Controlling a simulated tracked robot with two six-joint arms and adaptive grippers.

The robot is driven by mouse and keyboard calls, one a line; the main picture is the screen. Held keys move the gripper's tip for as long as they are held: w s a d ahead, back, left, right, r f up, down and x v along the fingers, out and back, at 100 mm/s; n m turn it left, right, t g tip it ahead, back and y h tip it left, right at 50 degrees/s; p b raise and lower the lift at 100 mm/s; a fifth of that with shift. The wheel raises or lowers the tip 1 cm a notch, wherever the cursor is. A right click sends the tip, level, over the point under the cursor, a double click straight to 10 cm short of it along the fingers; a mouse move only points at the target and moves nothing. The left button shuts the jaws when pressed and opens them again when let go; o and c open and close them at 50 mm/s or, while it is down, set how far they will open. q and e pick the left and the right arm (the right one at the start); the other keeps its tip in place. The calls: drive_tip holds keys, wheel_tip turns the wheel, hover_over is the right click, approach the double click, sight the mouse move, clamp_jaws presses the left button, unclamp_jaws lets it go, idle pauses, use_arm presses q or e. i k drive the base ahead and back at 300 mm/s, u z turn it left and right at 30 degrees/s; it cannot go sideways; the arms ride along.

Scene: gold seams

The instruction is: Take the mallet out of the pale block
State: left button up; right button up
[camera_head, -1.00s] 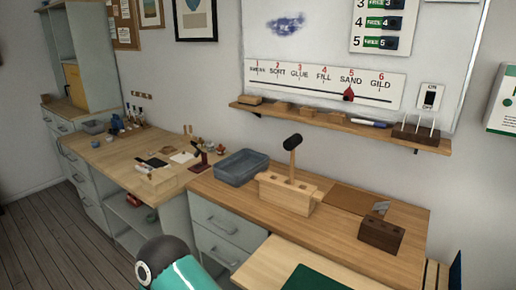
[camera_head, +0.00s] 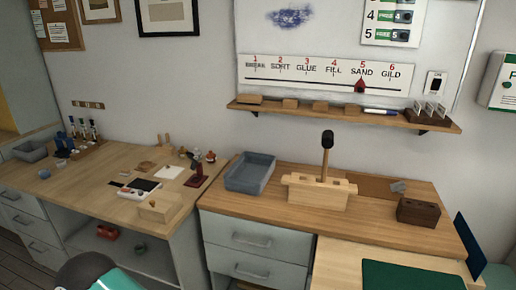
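The mallet (camera_head: 326,150) stands upright with its dark head at the top and its light wooden handle down in the pale block (camera_head: 318,193). The lower end of the handle is hidden in the block. The pale block sits on the wooden bench top near the middle of the view. Neither of my grippers shows in the head view.
A grey-blue tray (camera_head: 250,173) stands left of the pale block. A dark brown block (camera_head: 418,211) stands to its right. A shelf (camera_head: 345,115) with small blocks runs along the wall behind. A green mat (camera_head: 412,277) lies at the front right.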

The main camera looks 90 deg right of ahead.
sight(328, 135)
drive_tip(key=u, duration=0.05)
drive_tip(key=i, duration=0.75)
drive_tip(key=z, duration=2.9)
drive_tip(key=k, duration=0.5)
drive_tip(key=z, duration=0.25)
drive_tip(key=i, duration=1.5)
drive_tip(key=u, duration=0.25)
